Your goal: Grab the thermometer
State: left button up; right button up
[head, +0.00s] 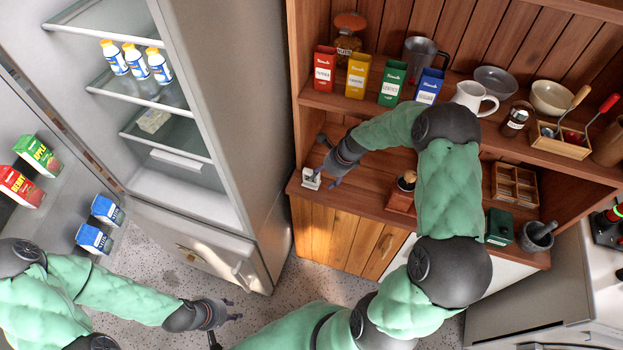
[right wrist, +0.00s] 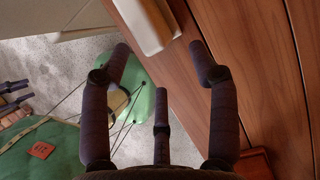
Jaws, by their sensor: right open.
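A small white device, which looks like the thermometer (head: 311,178), stands at the left front corner of the wooden counter. In the right wrist view a pale rounded body, apparently the same thermometer (right wrist: 147,22), lies beyond the fingertips and is cut off by the top edge. My right gripper (head: 326,163) is open just beside and above it; the fingers look empty. They also show spread in the right wrist view (right wrist: 160,62), apart from the thermometer. My left gripper (head: 230,315) is low over the floor, away from the counter; its finger opening is too small to judge.
The counter (head: 375,190) holds a brown wooden box (head: 401,198), a divided tray (head: 515,184), a green box (head: 499,227) and a mortar (head: 538,236). Colored cartons and a white jug (head: 473,98) stand on the shelf above. An open fridge (head: 235,120) is at the left.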

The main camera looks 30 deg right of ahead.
aim_at(312, 185)
jog(key=shift+w+a, duration=0.3)
jog(key=shift+w, duration=0.05)
jog(key=shift+w+a+b, duration=0.35)
jog(key=shift+w+a, duration=0.55)
jog(key=shift+w, duration=0.2)
jog(key=shift+b+x, duration=0.4)
jog(key=shift+x, duration=1.1)
jog(key=shift+d, duration=0.1)
jog(key=shift+s, duration=0.1)
grip_shut()
